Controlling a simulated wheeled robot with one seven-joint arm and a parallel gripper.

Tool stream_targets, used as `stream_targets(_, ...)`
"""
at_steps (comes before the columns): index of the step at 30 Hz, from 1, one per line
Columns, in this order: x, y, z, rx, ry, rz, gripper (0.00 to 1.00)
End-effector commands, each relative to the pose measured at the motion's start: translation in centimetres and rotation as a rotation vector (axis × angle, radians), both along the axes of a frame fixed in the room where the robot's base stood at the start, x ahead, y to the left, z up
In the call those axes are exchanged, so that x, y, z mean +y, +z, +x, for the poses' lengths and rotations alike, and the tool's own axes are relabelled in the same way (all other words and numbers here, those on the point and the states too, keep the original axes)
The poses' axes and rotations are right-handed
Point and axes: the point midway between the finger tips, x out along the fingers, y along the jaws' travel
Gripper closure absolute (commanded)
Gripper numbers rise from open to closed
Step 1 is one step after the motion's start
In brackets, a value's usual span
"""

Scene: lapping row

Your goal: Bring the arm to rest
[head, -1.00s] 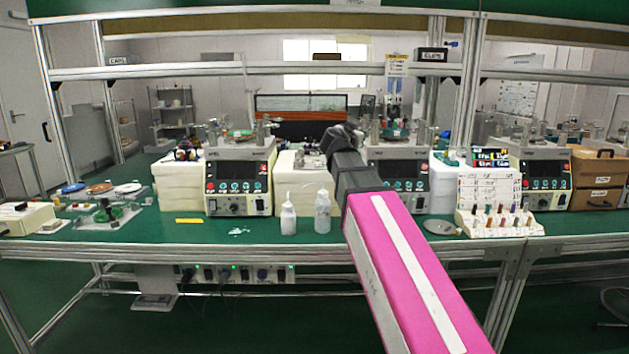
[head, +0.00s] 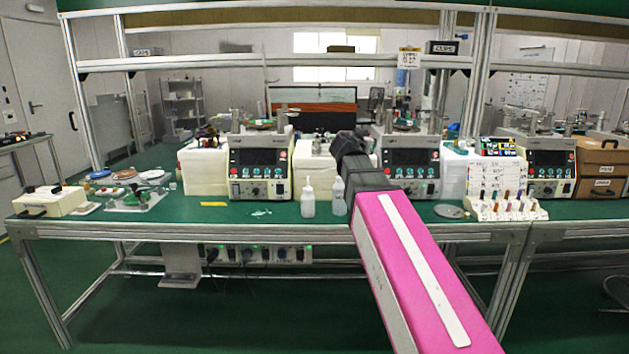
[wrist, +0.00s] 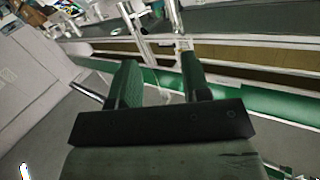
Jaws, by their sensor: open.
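My gripper (wrist: 160,82) shows in the wrist view with its two dark green fingers spread apart and nothing between them. Behind the fingers the wrist view shows the bench frame and shelf rails at a tilt. In the head view my pink arm (head: 415,265) reaches forward from the lower right towards the bench. Its dark far end is in front of the bench's middle, and the fingers cannot be made out there.
The green bench (head: 270,218) carries several lapping machines, one left of my arm (head: 260,165). Two white bottles stand close left of my arm, one at the front (head: 307,199). A labelled stand (head: 497,190) is to the right. The floor in front is clear.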

Motion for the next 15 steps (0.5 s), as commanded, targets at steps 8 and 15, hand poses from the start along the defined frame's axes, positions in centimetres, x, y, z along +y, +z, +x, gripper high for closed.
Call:
stream_targets(8,-1.4,-7.3,-0.7,0.183,-0.008,0.006,0.57)
stream_targets(15,-3.0,-18.3,-3.1,0.475,0.013,0.025,0.57)
